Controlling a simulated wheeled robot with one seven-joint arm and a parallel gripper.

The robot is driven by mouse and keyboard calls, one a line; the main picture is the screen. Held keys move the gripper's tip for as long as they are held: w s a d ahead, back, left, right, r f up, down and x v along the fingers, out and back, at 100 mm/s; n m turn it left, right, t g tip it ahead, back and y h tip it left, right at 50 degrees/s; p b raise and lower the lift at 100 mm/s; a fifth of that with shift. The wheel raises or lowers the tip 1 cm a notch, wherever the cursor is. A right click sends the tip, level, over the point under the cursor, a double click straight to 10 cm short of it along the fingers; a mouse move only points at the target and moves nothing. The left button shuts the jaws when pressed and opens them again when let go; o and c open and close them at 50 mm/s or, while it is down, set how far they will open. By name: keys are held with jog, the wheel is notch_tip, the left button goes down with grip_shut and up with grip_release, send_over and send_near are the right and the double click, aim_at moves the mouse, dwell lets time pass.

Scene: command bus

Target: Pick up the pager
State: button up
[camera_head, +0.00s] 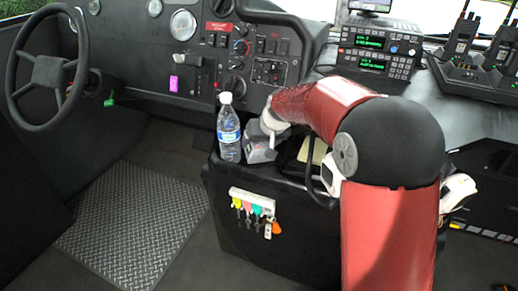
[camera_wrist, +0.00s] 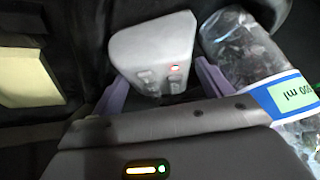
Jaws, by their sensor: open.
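A pale grey device with rounded corners, small buttons and a red light, which looks like the pager (camera_wrist: 152,42), is at the top middle of the wrist view. My gripper (camera_wrist: 162,80) is open, with its pale purple fingers on either side of the device's near end. I cannot tell whether they touch it. In the head view my gripper (camera_head: 260,150) is low over the black console top, just right of the water bottle. I cannot make out the pager there; my gripper and arm cover that spot.
The clear water bottle (camera_head: 229,130) stands close beside my gripper; it also shows at the right of the wrist view (camera_wrist: 245,50). A yellow notepad (camera_wrist: 25,75) lies on the other side. Keys (camera_head: 255,210) hang on the console's front. A radio (camera_head: 378,50) stands behind.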

jog(key=c, duration=0.7)
jog(key=shift+c, duration=0.6)
jog(key=shift+r, duration=0.15)
